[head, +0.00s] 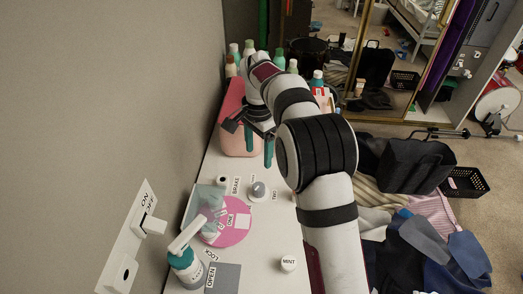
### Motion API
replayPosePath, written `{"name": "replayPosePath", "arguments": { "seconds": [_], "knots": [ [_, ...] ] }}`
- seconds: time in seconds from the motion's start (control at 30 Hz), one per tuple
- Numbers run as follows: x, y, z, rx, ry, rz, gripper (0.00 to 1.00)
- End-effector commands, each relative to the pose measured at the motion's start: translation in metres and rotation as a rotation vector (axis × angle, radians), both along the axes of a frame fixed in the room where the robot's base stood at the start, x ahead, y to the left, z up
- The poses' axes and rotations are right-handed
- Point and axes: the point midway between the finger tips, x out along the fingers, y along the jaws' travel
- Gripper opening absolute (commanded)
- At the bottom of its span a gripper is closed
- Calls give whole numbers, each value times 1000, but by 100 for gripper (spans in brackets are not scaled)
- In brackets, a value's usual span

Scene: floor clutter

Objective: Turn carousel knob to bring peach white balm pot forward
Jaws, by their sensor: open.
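My gripper (259,147) is open, its two teal fingers apart and pointing down above the white counter. No object shows between them. A round grey knob (258,189) on a pale base stands nearer the camera than the fingers, close to a label reading "TWO". A pink disc (234,232) lies to its lower left, with a white label reading "ONE" and a translucent bluish thing over its left part. I cannot tell whether this disc is the carousel. I cannot pick out a peach and white balm pot.
A teal pump bottle (187,268) stands at the counter's near left. A small white "MINT" pot (288,263) is near the right edge. A pink bin (236,141) stands behind the gripper. A wall plate (122,245) projects at left. Clothes cover the floor at right.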

Motion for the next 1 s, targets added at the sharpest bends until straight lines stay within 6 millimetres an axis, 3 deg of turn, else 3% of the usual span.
{"name": "replayPosePath", "arguments": {
  "seconds": [0.17,0.4,0.6,0.8,1.0],
  "knots": [
    [3,2,-28,-4,1,-5,76],
    [2,2,-99,-3,1,-4,76],
    [3,2,-141,-1,-1,-4,76],
    [3,2,-159,-1,-4,-4,76],
    [3,2,-161,-1,-4,-4,76]
  ]
}}
